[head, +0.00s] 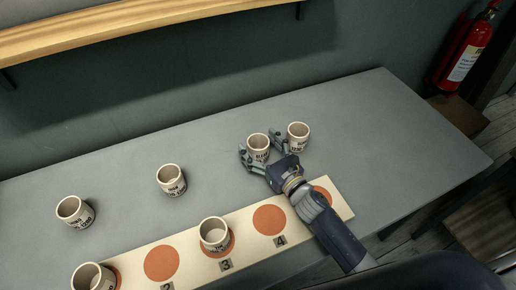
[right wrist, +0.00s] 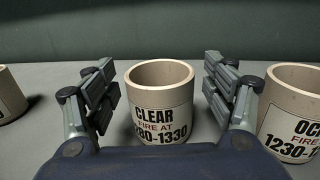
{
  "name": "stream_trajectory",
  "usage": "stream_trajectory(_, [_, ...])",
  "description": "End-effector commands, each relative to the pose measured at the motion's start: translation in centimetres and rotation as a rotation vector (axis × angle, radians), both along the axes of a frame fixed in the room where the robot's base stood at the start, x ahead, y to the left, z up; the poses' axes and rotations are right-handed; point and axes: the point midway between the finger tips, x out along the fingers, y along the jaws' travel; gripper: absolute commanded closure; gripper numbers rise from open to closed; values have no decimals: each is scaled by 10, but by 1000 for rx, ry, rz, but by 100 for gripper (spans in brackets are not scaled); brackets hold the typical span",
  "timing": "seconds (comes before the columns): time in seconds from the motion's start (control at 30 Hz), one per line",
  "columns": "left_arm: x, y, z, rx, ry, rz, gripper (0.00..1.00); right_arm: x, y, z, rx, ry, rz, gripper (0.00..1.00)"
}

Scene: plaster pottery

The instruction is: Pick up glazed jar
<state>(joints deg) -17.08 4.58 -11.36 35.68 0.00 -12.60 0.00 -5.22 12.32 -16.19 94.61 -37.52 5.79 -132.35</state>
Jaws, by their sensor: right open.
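A beige jar labelled "CLEAR" (right wrist: 160,105) stands upright on the grey table; in the head view this jar (head: 258,142) is at the centre. My right gripper (right wrist: 160,82) is open, with one finger on each side of this jar. Gaps show between the jar and both fingers in the right wrist view. In the head view my right gripper (head: 260,150) hides the jar's lower part. A similar jar with a label starting "OC" (head: 298,134) stands close to the right finger; it also shows in the right wrist view (right wrist: 292,112). My left gripper is not in view.
A pale board (head: 195,247) with orange numbered discs lies along the table's front. A jar (head: 215,232) stands on disc 3 and another (head: 92,277) at the board's left end. Two more jars (head: 171,180) (head: 75,211) stand behind it. The table's right side is clear.

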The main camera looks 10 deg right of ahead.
Motion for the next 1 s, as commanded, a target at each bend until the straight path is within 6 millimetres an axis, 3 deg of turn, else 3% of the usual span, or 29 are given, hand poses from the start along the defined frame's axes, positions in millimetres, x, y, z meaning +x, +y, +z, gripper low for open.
stream_trajectory(0.27, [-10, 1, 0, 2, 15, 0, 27, 3, 1, 0, 1, 0, 0, 23])
stream_trajectory(0.5, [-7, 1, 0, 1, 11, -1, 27, 2, 1, 0, 1, 0, 0, 75])
stream_trajectory(1.0, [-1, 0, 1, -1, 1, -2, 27, 3, 1, 9, -1, -3, 2, 75])
